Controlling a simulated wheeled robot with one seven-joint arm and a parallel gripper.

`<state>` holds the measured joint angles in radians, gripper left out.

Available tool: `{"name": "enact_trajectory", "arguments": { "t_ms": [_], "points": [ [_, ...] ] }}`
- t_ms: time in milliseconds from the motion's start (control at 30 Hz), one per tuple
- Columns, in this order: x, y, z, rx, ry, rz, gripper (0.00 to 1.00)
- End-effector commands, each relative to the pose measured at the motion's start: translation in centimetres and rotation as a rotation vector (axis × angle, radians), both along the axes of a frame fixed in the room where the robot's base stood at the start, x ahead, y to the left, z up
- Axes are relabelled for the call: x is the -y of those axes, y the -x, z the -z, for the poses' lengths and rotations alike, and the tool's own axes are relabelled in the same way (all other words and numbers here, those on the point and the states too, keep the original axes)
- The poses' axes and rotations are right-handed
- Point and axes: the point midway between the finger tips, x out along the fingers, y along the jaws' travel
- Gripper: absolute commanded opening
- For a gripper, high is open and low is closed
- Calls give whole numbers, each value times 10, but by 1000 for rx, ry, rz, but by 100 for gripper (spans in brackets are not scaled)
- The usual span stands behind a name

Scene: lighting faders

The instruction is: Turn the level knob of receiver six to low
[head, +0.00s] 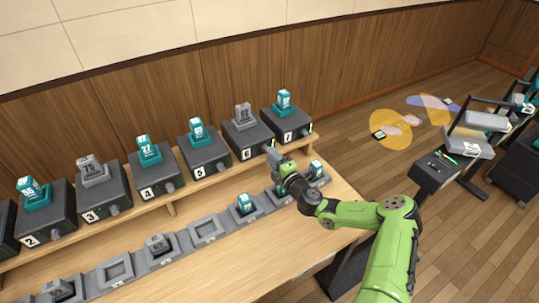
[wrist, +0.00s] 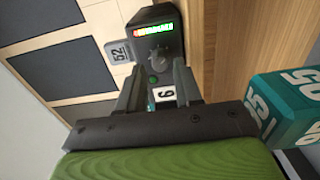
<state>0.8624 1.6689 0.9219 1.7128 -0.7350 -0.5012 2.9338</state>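Receiver six (head: 240,136) is a dark box on the raised wooden shelf, labelled 6, with a grey block numbered 52 on top. Its front also shows in the wrist view (wrist: 168,22), with the 6 label between my fingers. A lit red-to-green bar (wrist: 153,31) is on that front. The round level knob (wrist: 158,60) sits between the bar and the label, and its pointer setting is too small to read. My gripper (head: 272,152) is in front of the receiver. In the wrist view its two fingers (wrist: 157,73) are apart, with the knob near their tips; contact cannot be told.
Receiver seven (head: 286,124) with a teal block stands to the right; receiver five (head: 203,151) is to the left. Below my gripper runs a row of grey cradles (head: 207,229), some holding teal or grey packs. A teal pack (wrist: 290,100) is close beside my gripper.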

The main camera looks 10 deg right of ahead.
Motion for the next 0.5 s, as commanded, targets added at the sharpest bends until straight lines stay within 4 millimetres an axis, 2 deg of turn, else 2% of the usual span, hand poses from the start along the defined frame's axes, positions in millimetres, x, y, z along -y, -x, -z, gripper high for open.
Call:
{"name": "enact_trajectory", "arguments": {
  "t_ms": [133,433,500],
  "points": [
    [-6,-18,0,2,2,-1,35],
    [-7,-22,0,0,1,-1,35],
    [-7,-22,0,0,1,-1,24]
  ]
}}
